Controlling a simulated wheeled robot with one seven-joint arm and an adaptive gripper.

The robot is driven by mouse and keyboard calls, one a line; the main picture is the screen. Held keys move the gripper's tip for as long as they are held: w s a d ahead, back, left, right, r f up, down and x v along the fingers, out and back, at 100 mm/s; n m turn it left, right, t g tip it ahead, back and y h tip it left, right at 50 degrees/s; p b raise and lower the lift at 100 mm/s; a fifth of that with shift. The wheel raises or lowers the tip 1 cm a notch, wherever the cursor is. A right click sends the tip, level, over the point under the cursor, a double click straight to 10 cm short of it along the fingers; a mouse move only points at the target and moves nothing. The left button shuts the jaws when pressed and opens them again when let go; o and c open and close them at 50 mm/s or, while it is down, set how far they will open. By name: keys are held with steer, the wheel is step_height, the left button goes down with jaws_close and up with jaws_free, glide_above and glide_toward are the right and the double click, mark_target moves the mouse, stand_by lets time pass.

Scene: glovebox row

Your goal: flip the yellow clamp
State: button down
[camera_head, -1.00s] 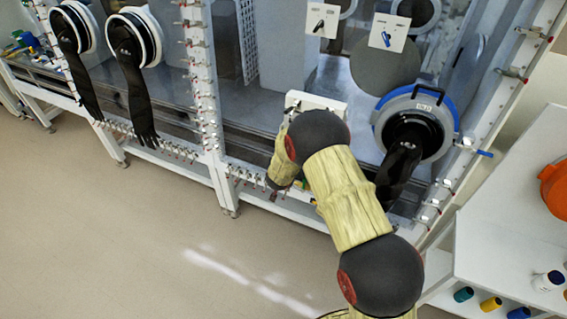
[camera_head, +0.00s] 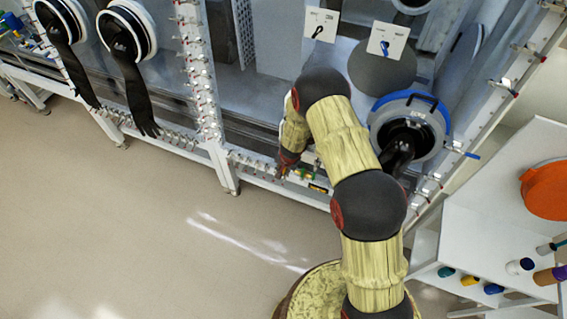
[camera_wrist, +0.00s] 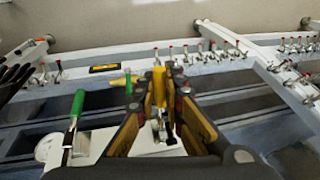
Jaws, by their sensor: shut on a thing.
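The yellow clamp (camera_wrist: 159,88) stands between my fingers in the wrist view, its handle pointing up and its metal base below on a white panel. My gripper (camera_wrist: 157,84) is shut on that handle. In the head view my gripper (camera_head: 285,168) is low at the front edge of the glovebox, and I cannot make out the clamp clearly there.
A green-handled clamp (camera_wrist: 76,104) is left of my gripper on the white panel (camera_wrist: 98,146). Several small red-tipped clamps line the white frame (camera_wrist: 225,66). In the head view a blue-rimmed port (camera_head: 410,125) with a black glove is right of my arm.

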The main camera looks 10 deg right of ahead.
steer(key=shift+w+r+g+p, duration=0.2)
steer(key=shift+g+p, duration=0.1)
steer(key=shift+p, duration=0.65)
steer(key=c, duration=1.9)
jaws_free()
steer(key=shift+s, duration=0.1)
steer(key=v, duration=1.2)
steer(key=shift+d, duration=0.2)
